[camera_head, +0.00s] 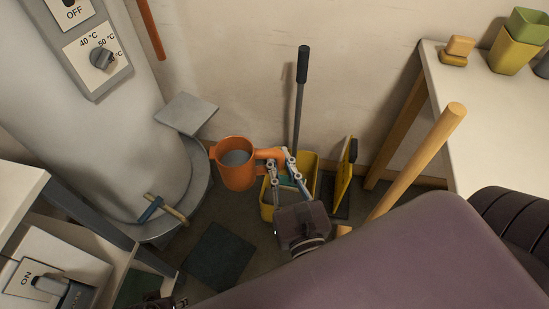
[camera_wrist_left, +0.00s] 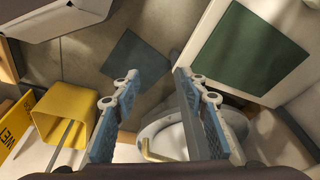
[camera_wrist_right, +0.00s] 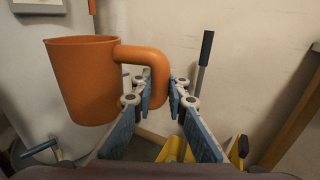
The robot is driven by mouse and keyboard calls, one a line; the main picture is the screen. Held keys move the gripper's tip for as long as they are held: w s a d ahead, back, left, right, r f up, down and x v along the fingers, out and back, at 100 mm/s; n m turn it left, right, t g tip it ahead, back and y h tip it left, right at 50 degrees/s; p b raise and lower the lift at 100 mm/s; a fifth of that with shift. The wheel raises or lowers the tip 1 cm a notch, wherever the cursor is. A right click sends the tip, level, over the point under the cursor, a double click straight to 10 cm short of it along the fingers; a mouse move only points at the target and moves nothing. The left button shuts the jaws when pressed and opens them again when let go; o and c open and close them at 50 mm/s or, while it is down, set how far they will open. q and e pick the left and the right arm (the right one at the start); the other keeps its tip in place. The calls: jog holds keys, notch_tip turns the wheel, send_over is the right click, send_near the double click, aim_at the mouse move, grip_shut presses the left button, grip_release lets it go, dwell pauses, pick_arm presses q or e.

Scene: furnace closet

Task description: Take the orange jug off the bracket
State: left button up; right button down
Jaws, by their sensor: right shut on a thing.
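The orange jug (camera_head: 236,172) is left of centre in the head view, upright, with a grey interior. Its handle points right, toward my right gripper (camera_head: 279,162). In the right wrist view the jug (camera_wrist_right: 82,85) shows at the left, and my right gripper (camera_wrist_right: 160,85) is shut on its handle. A flat grey plate, apparently the bracket (camera_head: 186,113), sticks out beside the white tank. The jug appears in front of the plate and clear of it; nothing stands on the plate. My left gripper (camera_wrist_left: 157,76) is open and empty in the left wrist view.
A yellow bucket (camera_head: 267,209), a dark-handled pole (camera_head: 300,95) and a yellow sign (camera_head: 343,178) stand behind my right gripper. A white table (camera_head: 485,100) is at right. A dark mat (camera_head: 221,256) covers floor.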

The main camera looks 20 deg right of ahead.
pick_arm(q)
jog(key=w+b+v, duration=0.1)
jog(key=b+v, duration=0.2)
jog(key=v, duration=0.9)
jog(key=shift+w+t+b, duration=0.3)
jog(key=shift+t+b, duration=0.05)
jog(key=shift+t, duration=0.05)
pick_arm(e)
jog(key=s+d, duration=0.5)
jog(key=s, duration=0.2)
jog(key=shift+s+d, duration=0.35)
pick_arm(q)
jog(key=shift+a+r, duration=0.1)
jog(key=shift+r, duration=0.05)
pick_arm(e)
jog(key=shift+w+r, duration=0.1)
